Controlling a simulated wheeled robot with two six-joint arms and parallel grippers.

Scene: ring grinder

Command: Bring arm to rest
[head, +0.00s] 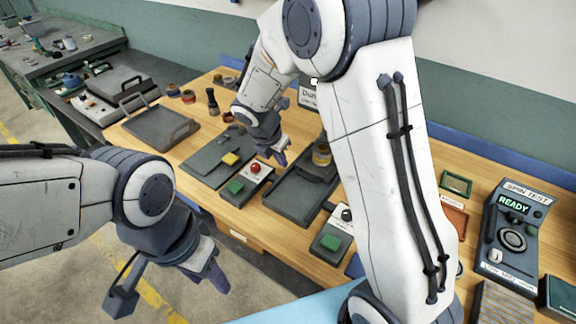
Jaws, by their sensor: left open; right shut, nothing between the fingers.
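My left gripper (216,276) is at the lower left, in front of the bench edge and over the floor. It is open and empty. My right arm rises through the middle of the view and bends over to the left. My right gripper (275,155) is shut and empty, pointing down above the bench near the red button box. I cannot tell whether it touches anything. The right arm hides part of the bench behind it.
Another grey bench (70,50) stands at the back left. Floor is clear at lower left.

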